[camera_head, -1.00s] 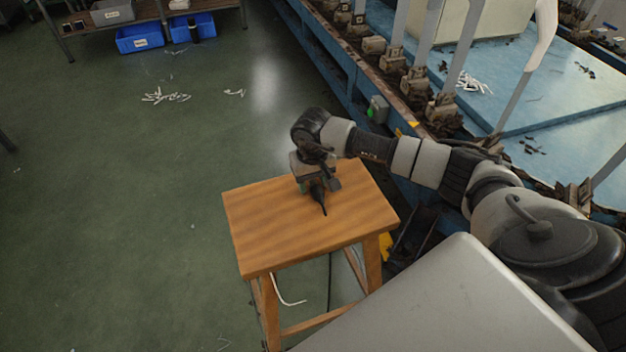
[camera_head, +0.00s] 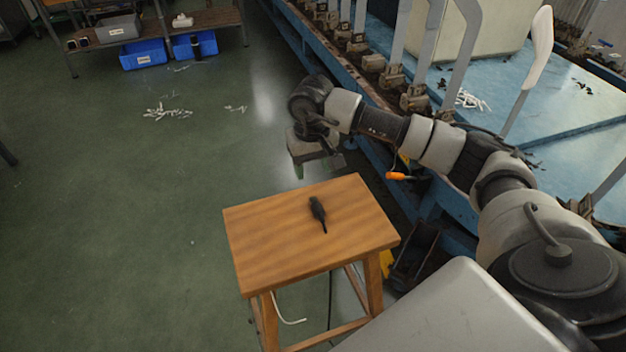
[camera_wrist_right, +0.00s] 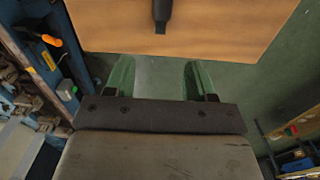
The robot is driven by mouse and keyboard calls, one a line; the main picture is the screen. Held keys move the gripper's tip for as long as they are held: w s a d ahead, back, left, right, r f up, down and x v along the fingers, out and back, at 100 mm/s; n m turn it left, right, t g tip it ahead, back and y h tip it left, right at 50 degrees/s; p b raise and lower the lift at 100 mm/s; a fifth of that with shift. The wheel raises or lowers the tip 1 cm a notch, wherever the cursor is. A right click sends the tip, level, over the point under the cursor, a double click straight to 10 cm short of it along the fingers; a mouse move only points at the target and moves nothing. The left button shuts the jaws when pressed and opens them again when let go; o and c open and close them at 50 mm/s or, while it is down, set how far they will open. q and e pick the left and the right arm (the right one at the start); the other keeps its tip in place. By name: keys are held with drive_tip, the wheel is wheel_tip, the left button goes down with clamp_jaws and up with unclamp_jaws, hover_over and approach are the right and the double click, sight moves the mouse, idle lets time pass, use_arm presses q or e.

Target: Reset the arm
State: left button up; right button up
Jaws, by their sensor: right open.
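My right gripper (camera_head: 318,167) is open and empty in the head view, above the far edge of the wooden stool. In the right wrist view its two green fingers (camera_wrist_right: 160,76) stand apart with nothing between them. A small black tool (camera_head: 317,211) lies on the stool top, apart from the gripper. Part of this tool (camera_wrist_right: 161,14) also shows at the top of the right wrist view. My left gripper is not in view.
The wooden stool (camera_head: 270,245) stands before me. A blue machine bench (camera_head: 560,115) with upright grey forms runs along the right. An orange-handled item (camera_head: 397,176) is at its side. Blue bins (camera_head: 142,54) sit at the far left. The green floor (camera_head: 120,190) on the left is mostly open.

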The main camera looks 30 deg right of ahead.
drive_tip(key=shift+r, duration=0.55)
